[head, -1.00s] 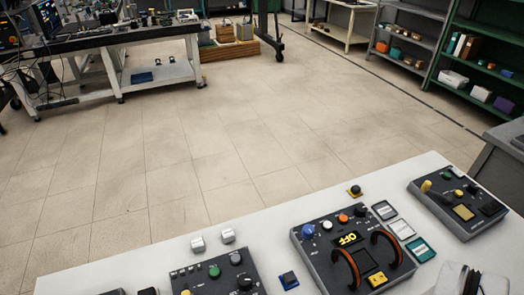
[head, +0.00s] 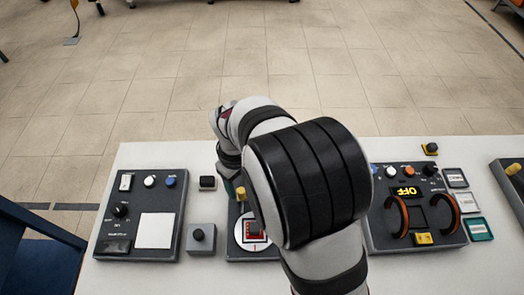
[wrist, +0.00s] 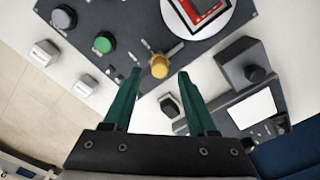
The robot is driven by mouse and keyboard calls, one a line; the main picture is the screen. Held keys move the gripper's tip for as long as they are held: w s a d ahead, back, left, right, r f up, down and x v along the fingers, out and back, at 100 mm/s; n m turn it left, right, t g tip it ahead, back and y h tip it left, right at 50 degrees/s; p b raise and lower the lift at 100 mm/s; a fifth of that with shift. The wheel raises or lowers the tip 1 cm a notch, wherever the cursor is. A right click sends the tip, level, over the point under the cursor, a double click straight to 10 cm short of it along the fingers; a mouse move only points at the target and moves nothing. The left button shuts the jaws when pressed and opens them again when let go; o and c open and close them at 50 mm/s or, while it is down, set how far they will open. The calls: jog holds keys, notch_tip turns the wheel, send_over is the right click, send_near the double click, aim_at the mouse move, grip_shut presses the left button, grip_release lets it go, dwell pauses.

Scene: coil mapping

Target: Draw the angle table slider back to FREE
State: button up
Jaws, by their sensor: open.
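The angle table shows in the wrist view as a white round disc (wrist: 203,12) with a red and dark piece on it, on a dark grey panel (wrist: 125,15). A yellow knob (wrist: 159,66), which looks like its slider, sits at the panel's edge near small markings; I cannot read a FREE label. My gripper (wrist: 160,76) is open, its two green fingers on either side of the knob, with no visible contact. In the head view the disc (head: 241,232) is partly hidden by my arm, which also covers most of my gripper.
A grey box with a black button (head: 198,236) and a panel with a white square (head: 154,230) are on the left. The OFF panel (head: 417,240) is on the right.

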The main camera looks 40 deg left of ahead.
aim_at(241, 190)
jog(key=shift+f, duration=1.85)
jog(key=shift+c, duration=0.3)
grip_shut()
